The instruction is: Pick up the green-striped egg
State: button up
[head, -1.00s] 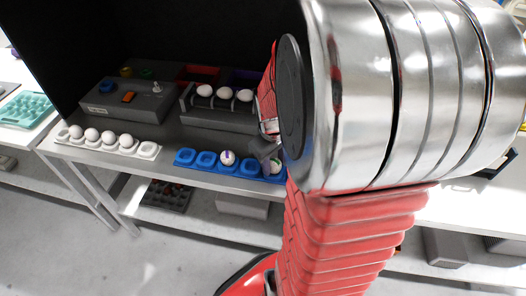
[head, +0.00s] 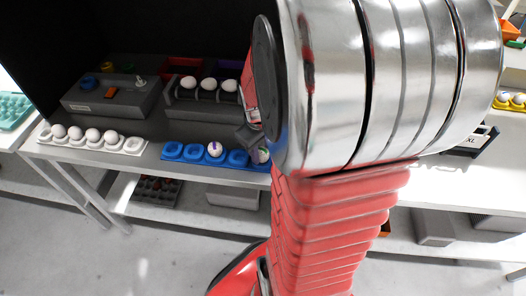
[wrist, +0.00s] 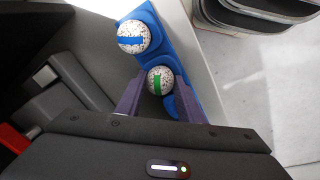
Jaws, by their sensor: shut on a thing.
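The green-striped egg (wrist: 160,80), speckled white with a green band, sits between the two fingers of my gripper (wrist: 158,92) in the wrist view. My gripper is shut on it. The egg also shows in the head view (head: 262,156) at the right end of the blue tray (head: 172,151), partly hidden by my arm and gripper (head: 250,138). I cannot tell whether it is clear of its pocket. A speckled egg with a blue band (wrist: 133,37) sits beside it in the tray, and shows in the head view (head: 215,149).
A white tray (head: 134,146) with several white eggs stands to the left. Behind are a grey control box (head: 105,97) and a rack with white eggs (head: 208,83). The table's front edge runs close before the blue tray. My arm hides much of the right side.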

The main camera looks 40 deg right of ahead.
aim_at(262, 150)
notch_tip(262, 150, up, 10)
dwell(0.6)
dwell(0.4)
jog(key=w+a, duration=0.4)
jog(key=w, duration=0.4)
jog(key=w+a, duration=0.4)
jog(key=w, duration=0.4)
jog(key=w+a+f, duration=0.3)
jog(key=w+a, duration=0.9)
jog(key=a, duration=0.2)
jog(key=shift+a+f, duration=0.25)
jog(key=shift+f, duration=0.15)
jog(key=shift+s, duration=0.1)
